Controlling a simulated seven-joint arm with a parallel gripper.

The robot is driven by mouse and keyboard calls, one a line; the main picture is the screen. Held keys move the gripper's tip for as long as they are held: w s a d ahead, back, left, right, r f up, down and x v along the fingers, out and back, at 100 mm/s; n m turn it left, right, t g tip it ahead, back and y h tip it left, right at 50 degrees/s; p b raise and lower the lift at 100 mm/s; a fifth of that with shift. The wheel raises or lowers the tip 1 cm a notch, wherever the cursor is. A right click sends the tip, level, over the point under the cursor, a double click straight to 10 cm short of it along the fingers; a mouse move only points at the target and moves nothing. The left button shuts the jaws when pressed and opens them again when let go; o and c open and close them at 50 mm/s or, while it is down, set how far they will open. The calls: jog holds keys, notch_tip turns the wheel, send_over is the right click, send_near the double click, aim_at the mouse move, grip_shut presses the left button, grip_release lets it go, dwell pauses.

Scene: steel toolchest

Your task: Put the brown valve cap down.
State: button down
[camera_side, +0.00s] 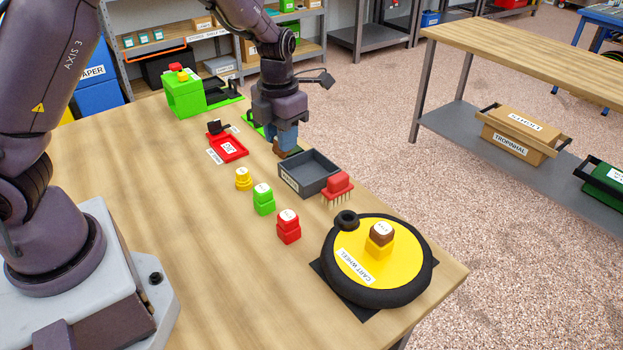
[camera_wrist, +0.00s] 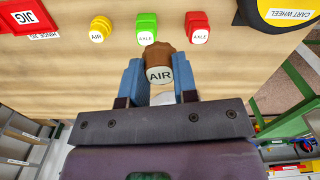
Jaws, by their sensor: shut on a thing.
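My gripper (camera_side: 287,140) has blue fingers and is low near the far edge of the table, just behind a grey tray. It is shut on the brown valve cap, which shows between the fingers in the wrist view (camera_wrist: 159,66) with a white label reading AIR. In the side view the cap (camera_side: 290,153) is mostly hidden by the fingers and tray. I cannot tell whether it touches the table. A yellow cap (camera_side: 243,179), also labelled AIR in the wrist view (camera_wrist: 100,28), stands apart on the table.
The grey tray (camera_side: 308,187) and a red brush (camera_side: 338,186) are close by. Green (camera_side: 264,205) and red (camera_side: 289,232) pieces stand nearer. A cart wheel (camera_side: 340,240) bears a brown-topped yellow piece (camera_side: 380,240).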

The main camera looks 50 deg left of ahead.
jog(key=s+a, duration=0.2)
jog(key=s, duration=0.2)
jog(key=m, duration=0.2)
send_over(309, 177)
jog(key=f, duration=1)
jog(key=shift+s+d, duration=0.1)
jog(key=shift+s, duration=0.1)
jog(key=shift+w+f, duration=0.15)
jog(key=shift+f, duration=1.55)
jog(key=c, duration=0.9)
grip_release()
jog(key=shift+f, duration=0.15)
notch_tip(309, 177, up, 13)
jog(key=shift+f, duration=0.2)
